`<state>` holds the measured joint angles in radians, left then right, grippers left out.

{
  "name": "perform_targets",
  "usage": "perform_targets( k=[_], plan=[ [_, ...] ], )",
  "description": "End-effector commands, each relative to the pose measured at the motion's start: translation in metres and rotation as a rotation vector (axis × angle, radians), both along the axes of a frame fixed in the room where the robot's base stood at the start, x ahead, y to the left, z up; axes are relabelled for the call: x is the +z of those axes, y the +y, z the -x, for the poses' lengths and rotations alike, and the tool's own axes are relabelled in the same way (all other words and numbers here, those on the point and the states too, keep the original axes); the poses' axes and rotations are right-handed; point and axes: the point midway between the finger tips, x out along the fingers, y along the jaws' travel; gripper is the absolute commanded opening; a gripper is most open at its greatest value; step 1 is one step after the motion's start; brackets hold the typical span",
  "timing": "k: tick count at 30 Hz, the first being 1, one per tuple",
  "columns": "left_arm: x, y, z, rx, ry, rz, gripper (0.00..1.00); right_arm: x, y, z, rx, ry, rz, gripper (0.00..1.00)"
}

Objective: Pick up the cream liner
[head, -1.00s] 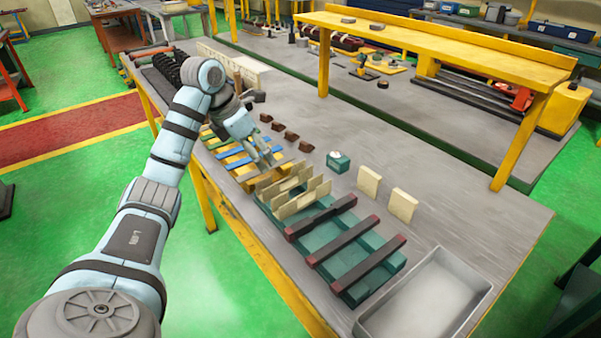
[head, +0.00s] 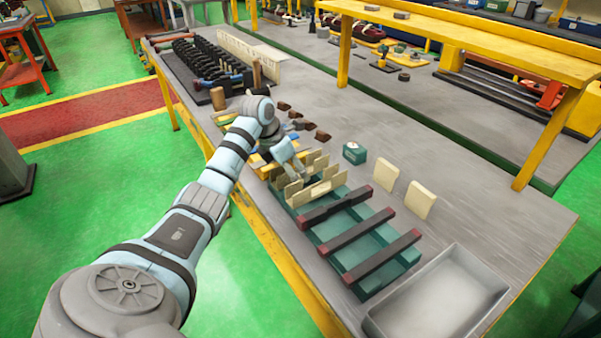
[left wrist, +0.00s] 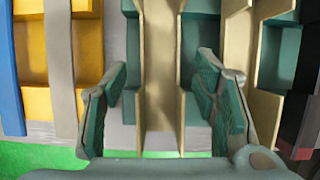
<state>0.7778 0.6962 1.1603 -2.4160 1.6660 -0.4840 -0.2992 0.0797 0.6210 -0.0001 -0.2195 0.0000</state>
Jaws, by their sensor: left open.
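Cream liners (head: 325,189) stand side by side as thin upright-walled pieces in the teal tray (head: 380,268). In the left wrist view one cream liner (left wrist: 158,40) runs down the middle between my fingers, and another cream liner (left wrist: 237,50) stands to its right. My left gripper (head: 290,168) is over the tray's far-left end. In the wrist view my left gripper (left wrist: 163,72) is open, with one green-padded finger on each side of the middle liner. I cannot tell whether the pads touch it. My right gripper is not in view.
Dark bars with red ends (head: 350,236) cross the teal tray. A grey bin (head: 440,300) is at the near right. Two cream blocks (head: 420,200) and a small green box (head: 354,153) stand behind the tray. A yellow tray (left wrist: 85,65) is left of the fingers.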

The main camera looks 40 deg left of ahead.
Motion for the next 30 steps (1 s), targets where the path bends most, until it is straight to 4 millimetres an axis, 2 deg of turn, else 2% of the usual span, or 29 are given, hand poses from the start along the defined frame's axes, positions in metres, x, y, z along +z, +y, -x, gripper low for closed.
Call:
perform_targets(
  k=[2, 9, 10, 19, 23, 26, 29, 30],
  plan=[
    [0.001, 0.0, 0.0, 0.0, 0.0, 0.0, 0.54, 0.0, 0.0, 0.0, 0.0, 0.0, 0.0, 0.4],
    [0.001, 0.0, 0.0, 0.0, 0.0, 0.001, 0.17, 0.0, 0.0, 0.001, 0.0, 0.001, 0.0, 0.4],
    [0.001, 0.0, 0.0, 0.0, 0.0, 0.001, 0.15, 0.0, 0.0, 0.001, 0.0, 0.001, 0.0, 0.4],
    [0.002, 0.0, 0.0, 0.0, 0.0, 0.001, 0.15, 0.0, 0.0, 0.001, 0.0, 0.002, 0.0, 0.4],
    [0.011, 0.0, 0.0, 0.0, -0.002, 0.0, 0.15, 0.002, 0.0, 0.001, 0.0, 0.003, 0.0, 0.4],
    [0.028, 0.0, -0.001, 0.0, -0.004, 0.001, 0.15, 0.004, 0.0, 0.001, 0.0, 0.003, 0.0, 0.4],
    [0.058, 0.0, -0.001, 0.0, -0.006, 0.001, 0.15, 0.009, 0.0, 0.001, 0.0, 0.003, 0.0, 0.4],
    [0.073, 0.0, -0.001, 0.0, -0.007, 0.002, 0.15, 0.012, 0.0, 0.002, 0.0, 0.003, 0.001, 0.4]
  ],
)
